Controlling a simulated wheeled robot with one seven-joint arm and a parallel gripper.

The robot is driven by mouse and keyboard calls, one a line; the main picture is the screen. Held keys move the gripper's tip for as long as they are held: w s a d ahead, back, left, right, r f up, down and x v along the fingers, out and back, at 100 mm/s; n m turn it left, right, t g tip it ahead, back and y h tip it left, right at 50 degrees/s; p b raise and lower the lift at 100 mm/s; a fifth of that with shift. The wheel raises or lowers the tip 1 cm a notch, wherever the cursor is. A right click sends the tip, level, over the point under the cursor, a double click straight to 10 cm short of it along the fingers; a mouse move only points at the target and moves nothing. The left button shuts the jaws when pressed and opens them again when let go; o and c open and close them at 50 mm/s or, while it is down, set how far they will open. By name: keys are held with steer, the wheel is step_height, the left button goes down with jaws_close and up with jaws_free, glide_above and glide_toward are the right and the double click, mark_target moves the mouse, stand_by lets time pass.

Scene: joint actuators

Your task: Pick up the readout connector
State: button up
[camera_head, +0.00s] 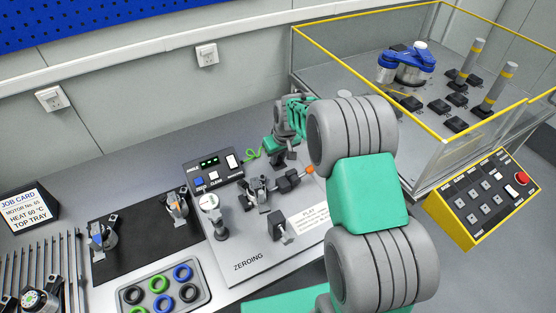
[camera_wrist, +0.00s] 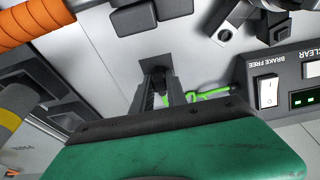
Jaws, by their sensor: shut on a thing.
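The readout connector (camera_wrist: 158,82) is a small dark piece on a bright green cable (camera_wrist: 208,93). In the wrist view it sits between the two fingers of my gripper (camera_wrist: 160,92), which is shut on it. The fingers hide most of it. Just beyond the fingertips is a dark square patch (camera_wrist: 153,62) on the light plate; I cannot tell whether the connector touches it. In the head view my gripper (camera_head: 278,145) is low over the back of the zeroing plate, and the green cable (camera_head: 251,155) curls between it and the readout box (camera_head: 216,172). The connector cannot be made out there.
The zeroing plate (camera_head: 245,254) carries a clamp-like fixture (camera_head: 260,190), a dial gauge (camera_head: 210,203) and an orange-tipped part (camera_head: 309,170). A ring tray (camera_head: 205,297) and black mat (camera_head: 130,262) lie left. A yellow-edged glass enclosure (camera_head: 440,150) and control panel (camera_head: 485,200) stand right.

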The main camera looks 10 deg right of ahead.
jaws_close()
steer(key=shift+r, duration=0.25)
steer(key=b+v, duration=0.1)
steer(key=v, duration=0.2)
steer(key=shift+a+r, duration=0.1)
steer(key=shift+r, duration=0.3)
steer(key=s+r+b, duration=0.2)
steer(key=s+r, duration=0.7)
steer(key=s, duration=0.4)
steer(key=shift+s, duration=0.2)
steer(key=shift+w+f, duration=0.1)
